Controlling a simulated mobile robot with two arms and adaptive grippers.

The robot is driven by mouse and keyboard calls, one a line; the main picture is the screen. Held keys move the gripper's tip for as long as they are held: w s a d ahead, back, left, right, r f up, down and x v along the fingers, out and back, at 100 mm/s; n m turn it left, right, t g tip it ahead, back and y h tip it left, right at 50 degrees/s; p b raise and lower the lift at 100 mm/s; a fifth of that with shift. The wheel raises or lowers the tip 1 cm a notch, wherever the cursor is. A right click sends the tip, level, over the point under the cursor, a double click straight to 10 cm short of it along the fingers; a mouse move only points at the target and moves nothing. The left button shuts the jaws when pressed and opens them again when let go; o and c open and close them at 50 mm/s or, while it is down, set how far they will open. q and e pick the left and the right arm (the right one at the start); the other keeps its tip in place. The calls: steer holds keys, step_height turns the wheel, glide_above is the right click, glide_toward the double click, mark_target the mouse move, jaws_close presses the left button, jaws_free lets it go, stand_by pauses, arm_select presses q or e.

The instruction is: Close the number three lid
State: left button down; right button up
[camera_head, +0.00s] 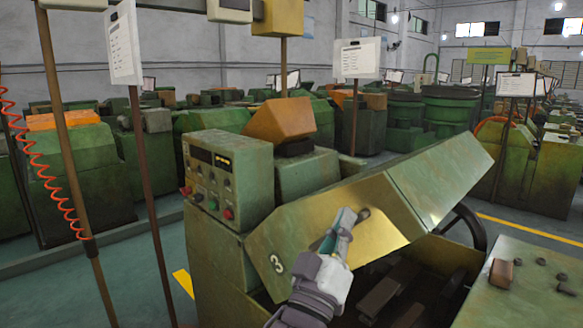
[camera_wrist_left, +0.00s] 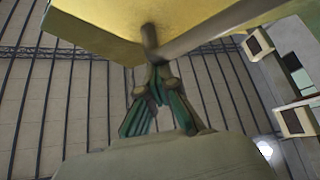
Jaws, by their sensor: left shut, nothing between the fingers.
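The number three lid (camera_head: 300,230) is a worn green-yellow cover with a white "3" at its lower left corner. It stands raised and tilted on its machine, with the dark interior (camera_head: 400,285) showing below it. A dark handle (camera_head: 362,214) sits on its front face. My left gripper (camera_head: 343,220) is in front of that face, close beside the handle, with its fingers shut and empty. In the left wrist view the fingers (camera_wrist_left: 157,75) meet just below the dark handle (camera_wrist_left: 150,36) on the yellow lid (camera_wrist_left: 95,25). Exact contact is unclear. My right gripper is not in view.
A control box (camera_head: 222,175) with knobs and buttons stands left of the lid. An orange hood (camera_head: 280,119) is behind it. A green machine top (camera_head: 515,290) with small parts is at the lower right. Thin poles (camera_head: 150,200) stand at the left.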

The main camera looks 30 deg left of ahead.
arm_select(q)
steer(key=s+d+f+m+h+b, duration=0.1)
steer(key=d+f+m+h+b, duration=0.1)
steer(key=f, duration=0.4)
steer(key=d+f+m+h+b, duration=0.2)
steer(key=f+m+b, duration=0.1)
steer(key=f+b, duration=0.2)
steer(key=shift+s+d+f+m, duration=0.35)
steer(key=shift+d+f+m, duration=0.05)
steer(key=shift+f, duration=0.4)
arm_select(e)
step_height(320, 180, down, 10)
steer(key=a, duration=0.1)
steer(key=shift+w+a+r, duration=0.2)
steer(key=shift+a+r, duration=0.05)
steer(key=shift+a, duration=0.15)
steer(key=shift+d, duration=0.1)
arm_select(q)
steer(key=shift+r, duration=0.15)
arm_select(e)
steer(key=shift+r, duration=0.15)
